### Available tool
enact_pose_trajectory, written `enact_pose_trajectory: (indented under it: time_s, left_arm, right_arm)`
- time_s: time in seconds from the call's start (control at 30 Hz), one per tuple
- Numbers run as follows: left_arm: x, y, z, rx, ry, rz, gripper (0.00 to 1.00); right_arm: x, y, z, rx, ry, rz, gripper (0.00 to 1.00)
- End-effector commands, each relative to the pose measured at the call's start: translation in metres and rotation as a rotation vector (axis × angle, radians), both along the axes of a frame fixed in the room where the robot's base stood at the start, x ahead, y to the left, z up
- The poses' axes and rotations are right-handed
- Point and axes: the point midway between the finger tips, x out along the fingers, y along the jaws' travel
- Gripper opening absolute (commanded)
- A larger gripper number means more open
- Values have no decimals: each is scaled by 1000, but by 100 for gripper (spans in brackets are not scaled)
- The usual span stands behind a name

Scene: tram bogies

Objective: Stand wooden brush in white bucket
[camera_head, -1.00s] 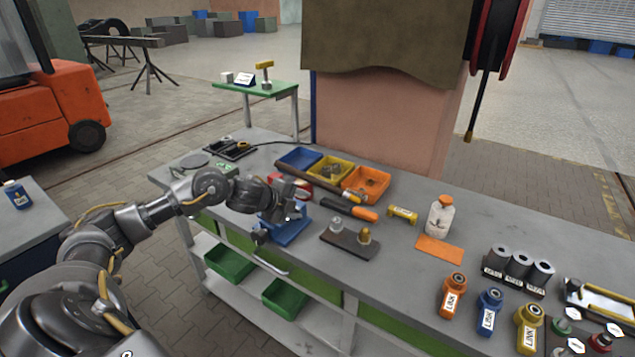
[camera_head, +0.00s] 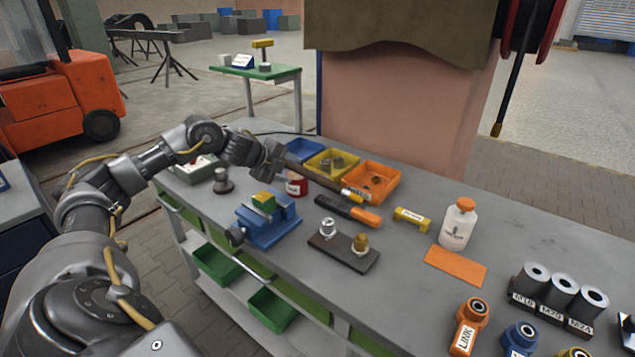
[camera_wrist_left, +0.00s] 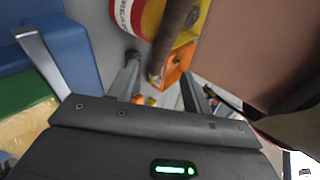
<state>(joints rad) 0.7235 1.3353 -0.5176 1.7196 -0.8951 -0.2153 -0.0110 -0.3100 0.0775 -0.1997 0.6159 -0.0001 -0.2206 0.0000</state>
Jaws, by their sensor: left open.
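A long brown rod (camera_head: 322,180) with a yellow and white end lies along the front of the small bins; it may be the wooden brush, but I see no bristles. It also shows in the left wrist view (camera_wrist_left: 176,35), running down toward the space between the fingertips. My left gripper (camera_head: 277,160) is open near the rod's far left end; contact is unclear. Its fingers also show in the left wrist view (camera_wrist_left: 160,88). A red and white grease can (camera_head: 296,185) stands just below the gripper. I cannot make out a white bucket. My right gripper is out of view.
A blue vise (camera_head: 268,222) holding a green and yellow block stands in front of the gripper. Blue, yellow and orange bins (camera_head: 372,182) stand behind the rod. A white bottle (camera_head: 458,226) and an orange-handled tool (camera_head: 348,210) are to the right.

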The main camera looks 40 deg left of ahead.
Motion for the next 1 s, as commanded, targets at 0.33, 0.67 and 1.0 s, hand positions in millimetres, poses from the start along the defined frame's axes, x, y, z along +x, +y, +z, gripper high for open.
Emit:
enact_pose_trajectory:
  time_s: [0.33,0.67,1.0]
  left_arm:
    - [22,-3,-17,-4,2,2,50]
    - [45,-7,-35,1,0,1,50]
    - [76,-16,-52,-3,1,0,50]
  right_arm:
    - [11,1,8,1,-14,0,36]
    - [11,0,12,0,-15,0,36]
    - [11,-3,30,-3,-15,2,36]
